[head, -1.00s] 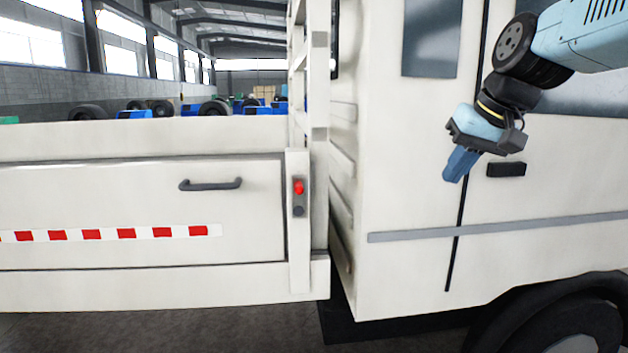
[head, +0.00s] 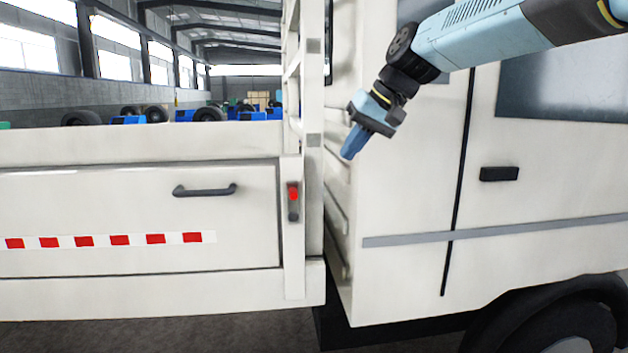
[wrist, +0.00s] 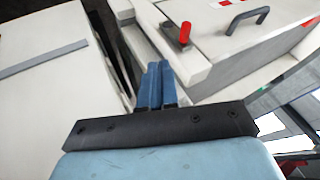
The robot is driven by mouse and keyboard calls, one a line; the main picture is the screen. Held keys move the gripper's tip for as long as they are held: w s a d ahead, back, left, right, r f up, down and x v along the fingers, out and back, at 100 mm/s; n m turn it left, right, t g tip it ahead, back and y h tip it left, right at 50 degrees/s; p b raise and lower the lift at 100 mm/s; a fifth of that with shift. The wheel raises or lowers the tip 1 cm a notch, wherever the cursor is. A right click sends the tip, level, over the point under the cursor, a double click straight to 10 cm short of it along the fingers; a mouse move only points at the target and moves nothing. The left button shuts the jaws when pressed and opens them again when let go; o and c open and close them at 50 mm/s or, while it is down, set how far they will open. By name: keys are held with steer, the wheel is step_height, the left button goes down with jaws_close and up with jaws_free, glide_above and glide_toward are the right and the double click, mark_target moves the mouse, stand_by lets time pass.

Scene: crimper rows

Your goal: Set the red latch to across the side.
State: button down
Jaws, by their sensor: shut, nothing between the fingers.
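The red latch (head: 293,192) sits on a dark plate on the white corner post of the truck bed's side, right of the side panel (head: 120,215). It stands upright, along the post, with a dark round part below it. In the wrist view the red latch (wrist: 185,32) sticks up from its dark plate, beyond and right of my fingers. My gripper (head: 347,156) is shut and empty, up and to the right of the latch, in front of the cab's edge, and apart from it. In the wrist view my gripper's (wrist: 156,64) blue fingers lie together.
A dark handle (head: 204,191) is on the side panel left of the latch; it also shows in the wrist view (wrist: 248,18). The white ladder-like frame (head: 314,90) rises above the post. The cab door (head: 540,200) is at right, with a gap between cab and bed.

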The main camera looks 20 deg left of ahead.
glide_toward(293, 206)
steer(key=d+f, duration=0.2)
steer(key=d, duration=0.1)
steer(key=shift+s+a+f, duration=0.1)
steer(key=shift+s+a, duration=0.15)
steer(key=shift+a, duration=0.65)
steer(key=shift+s+a, duration=0.2)
steer(key=shift+a, duration=0.7)
